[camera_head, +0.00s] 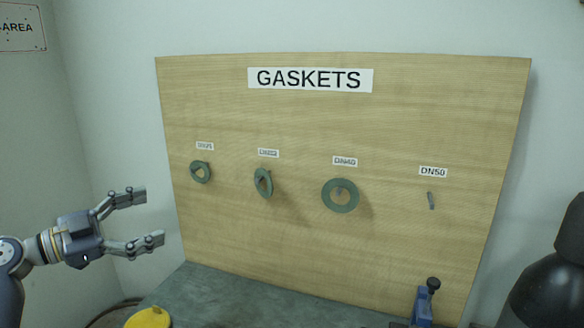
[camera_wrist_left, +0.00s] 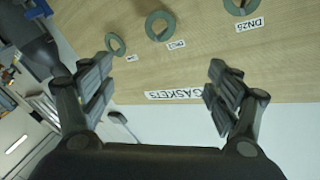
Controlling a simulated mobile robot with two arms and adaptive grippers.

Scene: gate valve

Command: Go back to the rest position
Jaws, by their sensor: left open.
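My left gripper (camera_head: 148,216) is at the left of the head view, beside the left edge of the wooden gasket board (camera_head: 300,130). Its two fingers are spread apart with nothing between them. In the left wrist view the open fingers (camera_wrist_left: 162,82) frame part of the board, which appears turned over with its GASKETS sign near the fingers. Green ring gaskets hang on the board: a small one (camera_head: 201,172), a tilted one (camera_head: 263,191) and a larger one (camera_head: 340,208) under the DN40 label. The DN50 peg (camera_head: 431,201) is bare. My right gripper is not seen.
A grey bench top (camera_head: 270,300) lies below the board. A blue tool with a black knob (camera_head: 423,303) stands at its right, and a yellow round object (camera_head: 149,318) sits at the lower left. The space in front of the board looks clear.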

